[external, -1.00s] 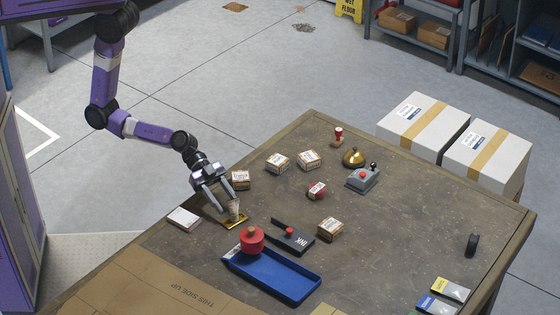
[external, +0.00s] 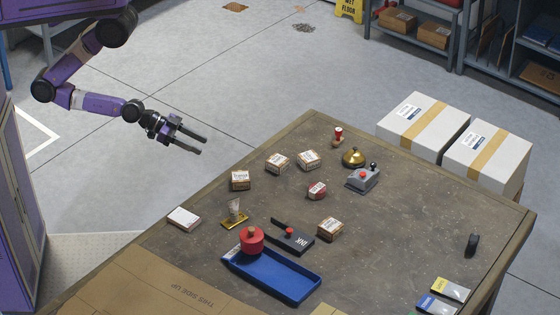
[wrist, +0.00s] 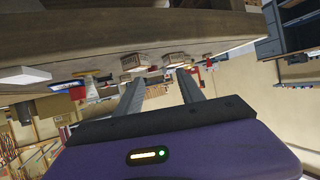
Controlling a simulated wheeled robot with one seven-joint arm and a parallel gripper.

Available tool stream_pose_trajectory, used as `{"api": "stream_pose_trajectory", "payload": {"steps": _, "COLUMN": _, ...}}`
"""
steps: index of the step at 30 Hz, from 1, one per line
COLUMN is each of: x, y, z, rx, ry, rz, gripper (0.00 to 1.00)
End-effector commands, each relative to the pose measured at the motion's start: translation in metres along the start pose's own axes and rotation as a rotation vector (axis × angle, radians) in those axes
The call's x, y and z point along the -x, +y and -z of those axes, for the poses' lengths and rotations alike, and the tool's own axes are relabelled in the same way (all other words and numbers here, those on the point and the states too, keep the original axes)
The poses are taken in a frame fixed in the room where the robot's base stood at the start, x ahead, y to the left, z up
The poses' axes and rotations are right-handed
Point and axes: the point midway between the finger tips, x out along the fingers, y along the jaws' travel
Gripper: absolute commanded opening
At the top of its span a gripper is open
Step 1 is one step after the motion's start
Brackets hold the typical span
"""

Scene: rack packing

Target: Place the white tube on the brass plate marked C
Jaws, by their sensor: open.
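A small pale tube (external: 234,208) stands upright on a brass plate (external: 233,222) near the left edge of the table in the external view. The plate's letter is too small to read. My gripper (external: 200,145) is open and empty, in the air off the table's left edge, above and to the left of the tube and well apart from it. Its two fingers (wrist: 160,90) show spread in the wrist view with nothing between them.
A blue tray (external: 275,278), a red round object (external: 252,240) and a black ink pad (external: 293,237) stand right of the plate. A white box (external: 184,217) lies left of it. A small carton (external: 240,180) sits behind it. A brass bell (external: 354,157) is farther back. The right table middle is clear.

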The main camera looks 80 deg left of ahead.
Motion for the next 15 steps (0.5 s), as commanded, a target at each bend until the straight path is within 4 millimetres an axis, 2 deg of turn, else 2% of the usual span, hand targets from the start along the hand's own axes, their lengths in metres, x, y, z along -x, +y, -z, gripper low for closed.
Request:
{"api": "stream_pose_trajectory", "payload": {"steps": 1, "x": 0.024, "y": -0.014, "z": 0.000, "rx": 0.028, "ry": 0.006, "rz": 0.073, "gripper": 0.46}}
{"api": "stream_pose_trajectory", "payload": {"steps": 3, "x": 0.052, "y": -0.028, "z": 0.008, "rx": 0.061, "ry": 0.038, "rz": 0.156, "gripper": 0.46}}
{"api": "stream_pose_trajectory", "payload": {"steps": 6, "x": 0.085, "y": -0.038, "z": 0.023, "rx": 0.095, "ry": 0.085, "rz": 0.235, "gripper": 0.46}}
{"api": "stream_pose_trajectory", "payload": {"steps": 10, "x": 0.111, "y": -0.041, "z": 0.040, "rx": 0.120, "ry": 0.132, "rz": 0.284, "gripper": 0.46}}
{"api": "stream_pose_trajectory", "payload": {"steps": 15, "x": 0.123, "y": -0.041, "z": 0.049, "rx": 0.131, "ry": 0.157, "rz": 0.300, "gripper": 0.46}}
